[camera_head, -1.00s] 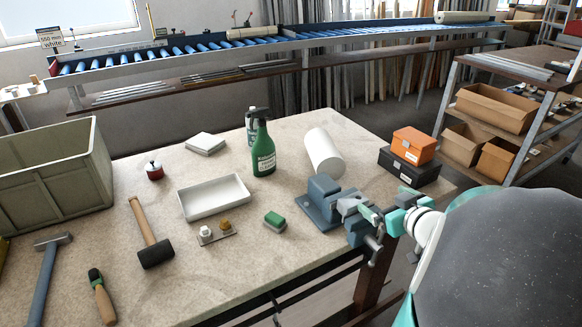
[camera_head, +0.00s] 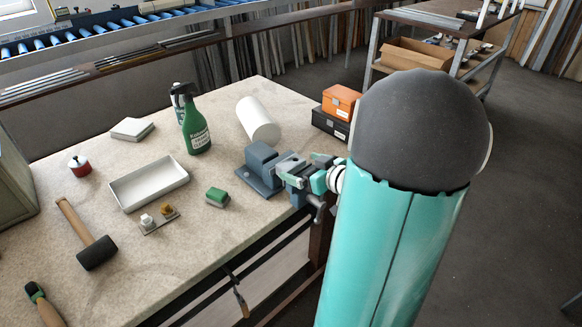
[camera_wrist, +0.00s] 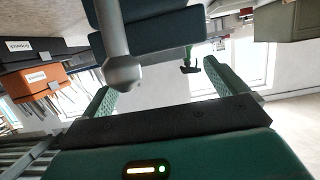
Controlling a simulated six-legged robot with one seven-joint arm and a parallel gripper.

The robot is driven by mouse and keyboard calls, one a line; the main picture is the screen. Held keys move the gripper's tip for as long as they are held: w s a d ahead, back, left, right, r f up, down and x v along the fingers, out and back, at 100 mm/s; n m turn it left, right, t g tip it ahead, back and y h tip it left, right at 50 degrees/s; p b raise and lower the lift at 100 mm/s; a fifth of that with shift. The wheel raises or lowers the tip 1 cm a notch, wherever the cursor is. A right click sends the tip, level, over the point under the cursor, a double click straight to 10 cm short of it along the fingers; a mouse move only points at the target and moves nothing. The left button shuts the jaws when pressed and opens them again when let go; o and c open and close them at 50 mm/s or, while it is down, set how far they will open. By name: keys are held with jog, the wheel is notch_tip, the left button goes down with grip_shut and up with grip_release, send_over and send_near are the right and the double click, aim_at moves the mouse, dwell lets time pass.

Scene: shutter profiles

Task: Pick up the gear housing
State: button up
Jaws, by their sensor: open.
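I cannot make out a gear housing for certain in either view. My gripper (camera_head: 302,173) is at the right side of the blue-grey bench vise (camera_head: 262,168), by its jaws, and partly hides it. In the wrist view my gripper (camera_wrist: 162,90) has its two green fingers apart with nothing gripped. The vise's grey screw with a rounded end (camera_wrist: 122,72) shows in front of the left finger, with blue-grey vise parts (camera_wrist: 155,35) above. The wrist picture is upside down.
The bench holds a white tray (camera_head: 148,184), a green spray bottle (camera_head: 196,128), a white cylinder (camera_head: 258,121), a mallet (camera_head: 88,232) and a green-topped block (camera_head: 216,197). Orange (camera_head: 341,102) and black (camera_head: 330,123) boxes stand behind the vise. Open floor lies right of the bench.

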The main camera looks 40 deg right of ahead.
aim_at(295, 169)
jog(key=x, duration=0.4)
jog(key=shift+w+d+f, duration=0.1)
jog(key=shift+d, duration=0.1)
jog(key=c, duration=1.3)
jog(key=shift+c, duration=0.2)
jog(key=shift+r, duration=0.8)
jog(key=s+r, duration=1.1)
jog(key=s, duration=0.3)
jog(key=shift+a+r, duration=0.25)
jog(key=shift+a, duration=0.1)
jog(key=shift+s, duration=0.1)
